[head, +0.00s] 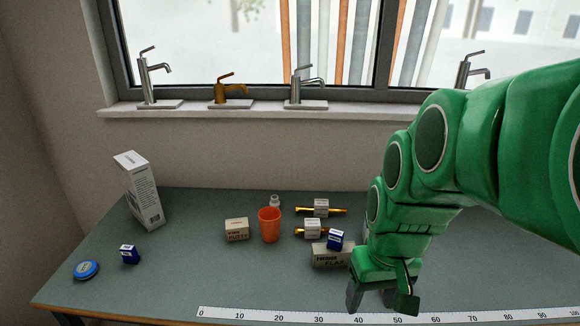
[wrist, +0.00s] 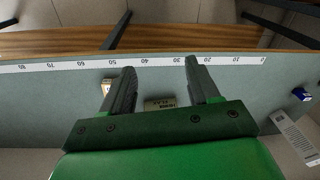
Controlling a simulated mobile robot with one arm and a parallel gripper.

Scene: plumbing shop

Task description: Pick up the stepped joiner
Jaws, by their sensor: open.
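A small white piece (head: 274,202), narrower at its top, stands behind the orange cup; it may be the stepped joiner, but it is too small to be sure. Two brass pieces with pale labelled blocks also lie on the bench, a rear one (head: 320,208) and a front one (head: 311,229). My gripper (head: 381,298) is open and empty over the right part of the bench, in front of all these. In the wrist view my gripper (wrist: 160,68) has its fingers wide apart, with a flax box (wrist: 160,103) seen between them.
The orange cup (head: 269,225) stands beside a putty box (head: 236,229). A blue box (head: 335,239) is at the flax box. A tall white carton (head: 140,190), another blue box (head: 130,254) and a blue tin (head: 86,269) are at left. A ruler (head: 270,315) runs along the front.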

